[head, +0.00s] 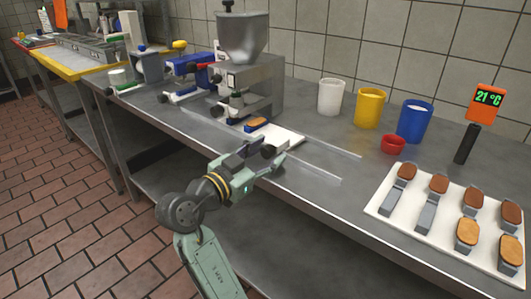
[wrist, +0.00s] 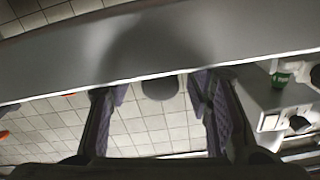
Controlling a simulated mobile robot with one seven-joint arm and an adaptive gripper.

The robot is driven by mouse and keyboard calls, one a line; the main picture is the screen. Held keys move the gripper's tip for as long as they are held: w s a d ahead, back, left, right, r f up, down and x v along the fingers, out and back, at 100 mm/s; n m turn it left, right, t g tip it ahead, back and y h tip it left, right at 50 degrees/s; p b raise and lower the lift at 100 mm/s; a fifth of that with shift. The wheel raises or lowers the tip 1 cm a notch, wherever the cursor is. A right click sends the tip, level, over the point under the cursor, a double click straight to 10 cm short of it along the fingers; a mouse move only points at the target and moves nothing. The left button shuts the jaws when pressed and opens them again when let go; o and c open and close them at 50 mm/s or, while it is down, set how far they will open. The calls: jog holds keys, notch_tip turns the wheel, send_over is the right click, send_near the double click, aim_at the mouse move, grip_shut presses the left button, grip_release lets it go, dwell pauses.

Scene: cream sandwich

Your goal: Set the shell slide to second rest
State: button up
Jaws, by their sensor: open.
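A steel filling machine (head: 250,80) with a grey hopper stands on the counter. Under its nozzle is a brown shell (head: 258,122) in a blue holder, at the left end of a white plate (head: 285,136) that looks like the shell slide. Two thin pale rails (head: 335,148) run right from there along the counter. My gripper (head: 273,158) is open, in front of the plate near the counter's front edge; contact cannot be told. In the wrist view my gripper (wrist: 160,103) shows two spread fingers with nothing between them. The slide cannot be made out there.
A white tray (head: 385,203) with several shells is at right, near an orange 21 °C display (head: 486,102). Blue tools (head: 190,65) stand left.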

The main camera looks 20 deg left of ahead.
jog(key=shift+c, duration=0.5)
grip_shut()
jog(key=shift+a, duration=0.1)
